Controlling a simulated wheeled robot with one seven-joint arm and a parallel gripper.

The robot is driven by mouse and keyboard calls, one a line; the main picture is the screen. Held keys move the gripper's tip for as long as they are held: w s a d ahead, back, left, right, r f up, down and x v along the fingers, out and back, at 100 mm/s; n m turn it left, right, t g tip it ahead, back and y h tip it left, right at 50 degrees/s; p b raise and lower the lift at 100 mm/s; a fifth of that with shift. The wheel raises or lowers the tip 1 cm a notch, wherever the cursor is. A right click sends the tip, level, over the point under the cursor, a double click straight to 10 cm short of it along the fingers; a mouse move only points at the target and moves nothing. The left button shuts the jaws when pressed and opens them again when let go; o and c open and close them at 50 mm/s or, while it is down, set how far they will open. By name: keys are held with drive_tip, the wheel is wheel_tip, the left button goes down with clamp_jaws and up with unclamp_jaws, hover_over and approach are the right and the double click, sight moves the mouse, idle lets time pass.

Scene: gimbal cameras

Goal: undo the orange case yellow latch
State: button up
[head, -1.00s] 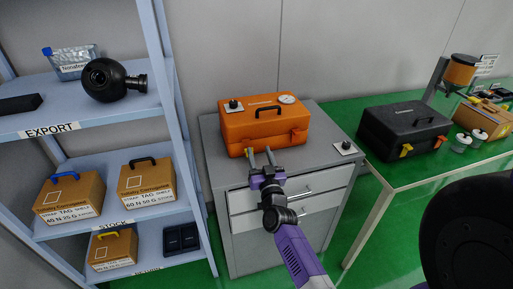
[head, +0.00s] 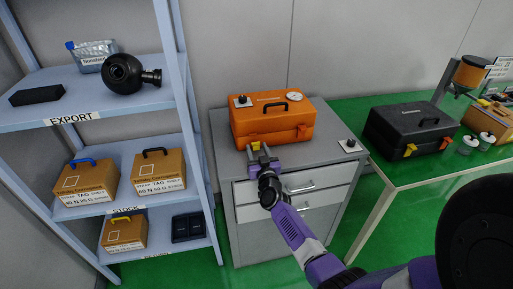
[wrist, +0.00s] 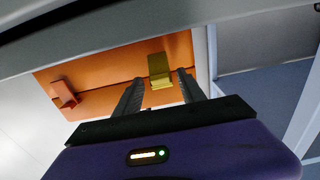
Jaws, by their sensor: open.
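The orange case (head: 285,124) sits closed on top of the grey cabinet, with a black handle on its lid. Its yellow latch (wrist: 159,66) is on the front face and shows between my fingertips in the wrist view. In the head view my gripper (head: 259,150) mostly covers the latch. My gripper also shows in the wrist view (wrist: 160,80), open, with one finger on each side of the latch. I cannot tell whether either finger touches it. A second latch, orange (wrist: 64,94), is further left on the case in the wrist view.
The grey cabinet (head: 225,160) has drawers below the case. A small plate with a black knob (head: 350,146) is at its right. A blue shelf rack (head: 190,130) stands left. A black case (head: 400,125) with orange and yellow latches is on the green table.

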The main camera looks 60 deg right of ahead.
drive_tip(key=shift+w+d, duration=0.45)
drive_tip(key=shift+d, duration=0.1)
drive_tip(key=shift+c, duration=0.5)
clamp_jaws()
drive_tip(key=f+b, duration=0.1)
drive_tip(key=b, duration=0.3)
drive_tip(key=shift+h, duration=0.3)
drive_tip(key=shift+a+b, duration=0.1)
drive_tip(key=shift+b, duration=0.45)
drive_tip(key=h+b, duration=0.1)
drive_tip(key=b, duration=0.3)
drive_tip(key=t+b, duration=0.1)
drive_tip(key=b, duration=0.3)
drive_tip(key=shift+s+a+f+t+h+b, duration=0.1)
drive_tip(key=shift+f+t+h+b, duration=0.2)
drive_tip(key=shift+f+h+b, duration=0.1)
drive_tip(key=shift+r+b, duration=0.2)
drive_tip(key=shift+b, duration=0.45)
drive_tip(key=shift+s, duration=0.15)
